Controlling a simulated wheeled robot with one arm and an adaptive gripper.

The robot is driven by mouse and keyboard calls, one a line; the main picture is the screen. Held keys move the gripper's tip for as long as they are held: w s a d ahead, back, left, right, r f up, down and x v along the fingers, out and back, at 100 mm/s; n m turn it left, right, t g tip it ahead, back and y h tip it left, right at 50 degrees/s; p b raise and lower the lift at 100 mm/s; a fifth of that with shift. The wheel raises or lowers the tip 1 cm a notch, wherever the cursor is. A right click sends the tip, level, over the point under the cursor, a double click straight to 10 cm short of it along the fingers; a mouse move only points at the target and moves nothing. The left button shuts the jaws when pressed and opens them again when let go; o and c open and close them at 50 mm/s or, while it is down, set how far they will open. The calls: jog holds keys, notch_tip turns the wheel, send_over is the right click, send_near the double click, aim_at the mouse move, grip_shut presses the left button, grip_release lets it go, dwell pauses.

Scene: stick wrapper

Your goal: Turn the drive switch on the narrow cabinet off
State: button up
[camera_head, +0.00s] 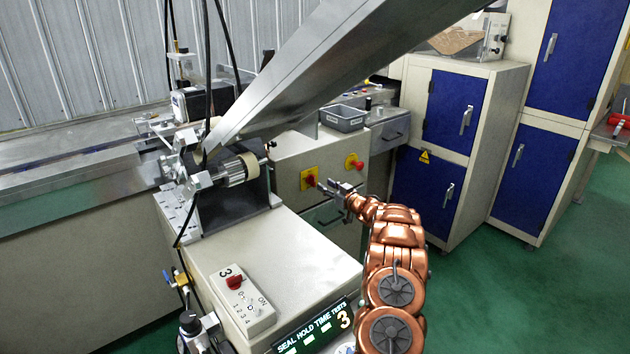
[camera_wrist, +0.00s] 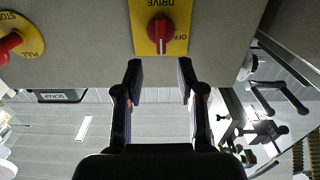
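The drive switch (camera_head: 309,179) is a red knob on a yellow plate on the front of the narrow beige cabinet (camera_head: 330,153). In the wrist view, the drive switch (camera_wrist: 160,30) appears upside down at the top centre. Its white mark points straight down in that picture, while the word OFF lies to the lower right of the knob. My gripper (camera_head: 325,186) is just in front of the switch in the head view. In the wrist view, my gripper (camera_wrist: 160,72) is open and empty, its two fingers apart below the knob. I see no contact with the knob.
A red stop button (camera_head: 354,161) on a round yellow plate sits right of the drive switch. A grey bin (camera_head: 344,118) stands behind. A slanted metal panel (camera_head: 330,60) hangs above. A selector box (camera_head: 243,303) lies on the nearer beige housing. Green floor is open at right.

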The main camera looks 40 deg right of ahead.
aim_at(315, 179)
jog(key=shift+w+d, duration=0.15)
jog(key=shift+w, duration=1.75)
jog(key=shift+w+f, duration=0.15)
jog(key=shift+w, duration=0.15)
jog(key=shift+w+d, duration=0.1)
jog(key=shift+w, duration=0.7)
grip_shut()
